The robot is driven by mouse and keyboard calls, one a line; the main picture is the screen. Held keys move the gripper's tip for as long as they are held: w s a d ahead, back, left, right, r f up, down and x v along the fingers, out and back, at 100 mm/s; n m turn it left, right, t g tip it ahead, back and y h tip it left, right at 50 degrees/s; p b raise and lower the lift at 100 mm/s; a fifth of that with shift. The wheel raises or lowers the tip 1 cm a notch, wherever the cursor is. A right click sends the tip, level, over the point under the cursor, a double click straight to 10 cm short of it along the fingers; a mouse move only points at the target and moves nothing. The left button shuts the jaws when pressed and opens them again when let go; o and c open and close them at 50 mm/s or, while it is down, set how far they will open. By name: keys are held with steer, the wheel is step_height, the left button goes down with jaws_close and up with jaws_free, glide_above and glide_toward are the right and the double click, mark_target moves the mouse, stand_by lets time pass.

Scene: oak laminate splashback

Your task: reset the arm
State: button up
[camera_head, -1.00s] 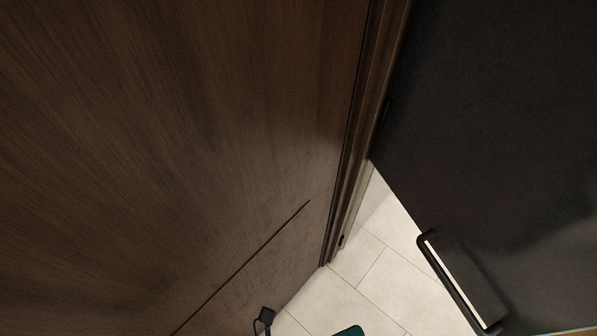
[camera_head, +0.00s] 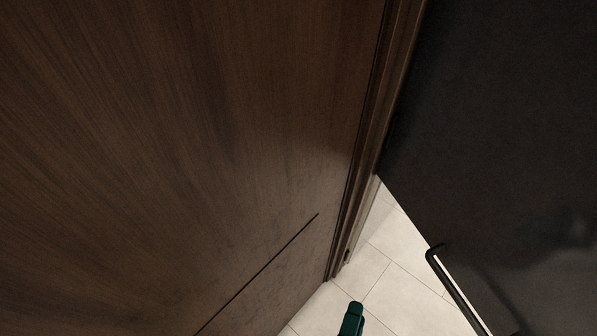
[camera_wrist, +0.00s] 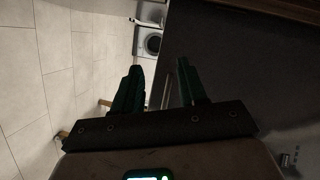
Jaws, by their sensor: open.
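My gripper shows in the wrist view (camera_wrist: 160,66) as two dark green fingers standing apart, with nothing between them. In the head view only a green part of my gripper (camera_head: 352,319) shows at the bottom edge, over the pale floor; the rest is out of frame. A dark door-like panel (camera_head: 510,140) with a black bar handle (camera_head: 456,290) fills the right of the head view. The wrist view shows a dark panel (camera_wrist: 240,80) right of and behind the fingers. I cannot tell whether the fingers touch anything.
A large brown wood-grain surface (camera_head: 180,150) fills the left of the head view, ending at a dark wood frame (camera_head: 375,130). Pale floor tiles (camera_head: 395,285) show between frame and panel. In the wrist view, a white front-loading machine (camera_wrist: 149,42) stands far off; open tiled floor (camera_wrist: 40,80) lies left.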

steer(key=s+d+f+n+g+y, duration=0.1)
steer(key=d+f+n+g+y, duration=0.65)
steer(key=n, duration=0.75)
steer(key=s+d+r+n+g+h, duration=0.1)
steer(key=s+d+r+n+g, duration=0.3)
steer(key=d, duration=0.5)
steer(key=s+r+g, duration=0.1)
steer(key=s+g, duration=0.1)
steer(key=s, duration=0.1)
